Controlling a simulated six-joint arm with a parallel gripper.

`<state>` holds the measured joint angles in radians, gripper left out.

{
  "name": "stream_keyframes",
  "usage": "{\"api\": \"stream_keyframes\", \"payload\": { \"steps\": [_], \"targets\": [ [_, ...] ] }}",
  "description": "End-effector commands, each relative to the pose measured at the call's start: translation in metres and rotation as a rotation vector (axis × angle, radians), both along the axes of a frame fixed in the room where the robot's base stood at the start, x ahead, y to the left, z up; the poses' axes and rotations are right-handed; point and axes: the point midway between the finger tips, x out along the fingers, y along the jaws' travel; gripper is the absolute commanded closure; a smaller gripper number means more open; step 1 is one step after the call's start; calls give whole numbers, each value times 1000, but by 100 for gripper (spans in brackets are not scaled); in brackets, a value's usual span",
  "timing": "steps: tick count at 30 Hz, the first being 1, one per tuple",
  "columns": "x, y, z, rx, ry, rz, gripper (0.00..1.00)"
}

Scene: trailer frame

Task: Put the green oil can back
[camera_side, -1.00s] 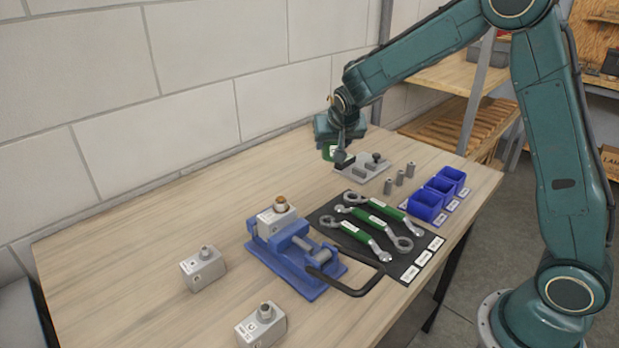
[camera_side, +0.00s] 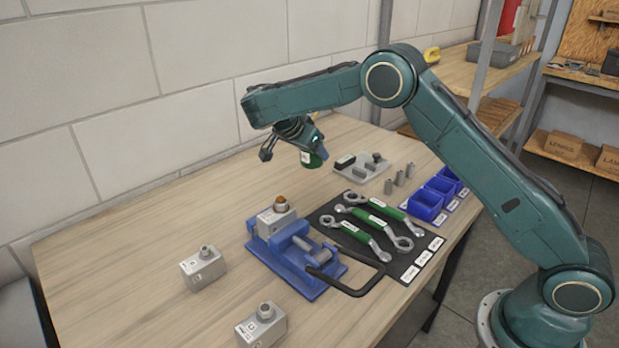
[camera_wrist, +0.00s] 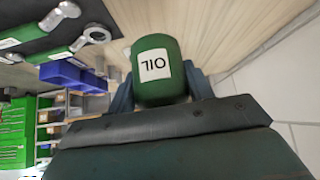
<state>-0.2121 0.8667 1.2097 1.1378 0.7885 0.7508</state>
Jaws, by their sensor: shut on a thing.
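The green oil can (camera_side: 312,159) hangs in my gripper (camera_side: 305,148) above the table, to the left of the grey plate (camera_side: 362,170) and behind the blue vise. In the wrist view the can (camera_wrist: 158,78) shows its white OIL label, with blue-grey fingers (camera_wrist: 158,92) on both sides of it. My gripper is shut on the can. The can looks tilted in the side view. The grey plate carries a dark block and small grey parts.
A blue vise (camera_side: 290,265) holds a grey block (camera_side: 276,222) with a brass-coloured top. Wrenches lie on a black mat (camera_side: 325,215). Two grey blocks sit at the front left. The left tabletop is clear.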

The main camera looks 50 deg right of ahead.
Motion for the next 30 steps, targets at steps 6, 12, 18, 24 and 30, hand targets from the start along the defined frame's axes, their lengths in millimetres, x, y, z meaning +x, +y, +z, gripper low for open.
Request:
{"api": "stream_keyframes", "payload": {
  "steps": [6, 12, 18, 24, 30],
  "targets": [
    [-1, 11, -5, -2, -2, -67, 71],
    [-2, 12, -5, -3, -1, -80, 71],
    [-2, 12, -16, -3, 1, -79, 71],
    [-2, 12, -32, -3, 0, -79, 71],
    [-2, 12, -34, -3, 0, -77, 71]
  ]
}}
